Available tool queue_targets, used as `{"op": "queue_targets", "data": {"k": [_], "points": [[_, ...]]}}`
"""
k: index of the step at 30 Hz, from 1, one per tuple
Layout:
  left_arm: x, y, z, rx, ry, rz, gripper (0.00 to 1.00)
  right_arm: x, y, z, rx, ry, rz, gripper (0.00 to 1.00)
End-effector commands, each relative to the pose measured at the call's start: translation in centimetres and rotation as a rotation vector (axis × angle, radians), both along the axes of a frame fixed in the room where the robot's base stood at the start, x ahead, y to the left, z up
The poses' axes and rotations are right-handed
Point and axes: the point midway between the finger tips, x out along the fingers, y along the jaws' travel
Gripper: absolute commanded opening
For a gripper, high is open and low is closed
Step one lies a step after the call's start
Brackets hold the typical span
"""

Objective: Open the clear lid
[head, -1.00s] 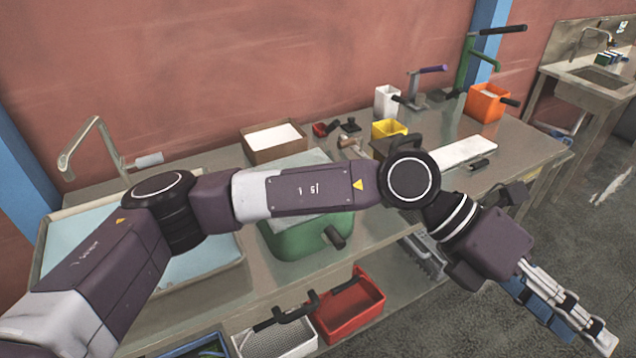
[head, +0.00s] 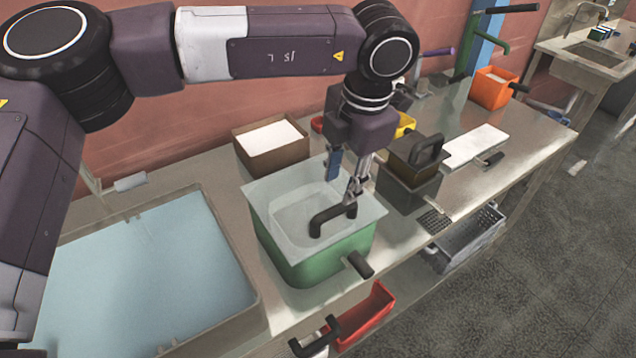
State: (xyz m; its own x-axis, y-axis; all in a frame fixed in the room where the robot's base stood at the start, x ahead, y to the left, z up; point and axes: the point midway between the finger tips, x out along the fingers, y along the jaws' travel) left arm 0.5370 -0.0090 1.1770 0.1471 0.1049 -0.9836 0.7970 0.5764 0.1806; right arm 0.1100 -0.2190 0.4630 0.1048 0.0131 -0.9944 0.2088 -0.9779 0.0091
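The clear lid (head: 272,192) lies flat over the green bin (head: 305,262) on the bench and looks closed. A black bent handle (head: 329,216) stands on the lid. My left gripper (head: 344,189) points down over the lid, right at the rear end of the handle. Its blue finger and its grey finger look apart; the grey fingertip overlaps the handle's end in the picture, and I cannot tell whether it touches. My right gripper is out of view.
A large tray of pale blue (head: 150,265) stands left of the bin, and a brown box (head: 270,146) behind it. A dark lidded container (head: 410,172) stands close on the right. A black side handle (head: 360,264) sticks out of the bin's front; a red bin (head: 366,318) is below.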

Motion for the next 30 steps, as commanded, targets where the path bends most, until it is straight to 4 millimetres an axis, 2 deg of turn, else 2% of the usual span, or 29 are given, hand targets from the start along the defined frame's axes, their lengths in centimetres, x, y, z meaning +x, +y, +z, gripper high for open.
{"op": "queue_targets", "data": {"k": [3,5,8,12,15,19,25,28,30], "points": [[0.1,0.1,-0.3,0.005,-0.002,0.001,0.33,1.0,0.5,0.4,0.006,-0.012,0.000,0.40],[0.2,0.2,-0.8,0.007,-0.001,0.001,0.33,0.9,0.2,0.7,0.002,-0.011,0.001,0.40],[0.3,0.4,-2.2,0.007,0.001,-0.001,0.33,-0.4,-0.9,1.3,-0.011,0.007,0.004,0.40],[0.7,0.7,-4.5,0.006,0.001,-0.001,0.33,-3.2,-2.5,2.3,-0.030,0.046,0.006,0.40],[0.9,0.8,-5.9,0.006,0.001,0.000,0.33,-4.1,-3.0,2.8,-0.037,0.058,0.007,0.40],[1.1,0.9,-7.1,0.004,0.000,0.000,0.33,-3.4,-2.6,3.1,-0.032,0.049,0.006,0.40],[1.2,0.9,-7.6,0.003,-0.003,-0.001,0.33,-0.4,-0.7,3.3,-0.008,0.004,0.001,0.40],[1.2,0.9,-7.6,0.003,-0.003,-0.001,0.33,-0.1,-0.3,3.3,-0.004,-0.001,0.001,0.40],[1.2,0.9,-7.6,0.003,-0.003,-0.001,0.27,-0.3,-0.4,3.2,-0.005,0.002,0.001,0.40]]}}
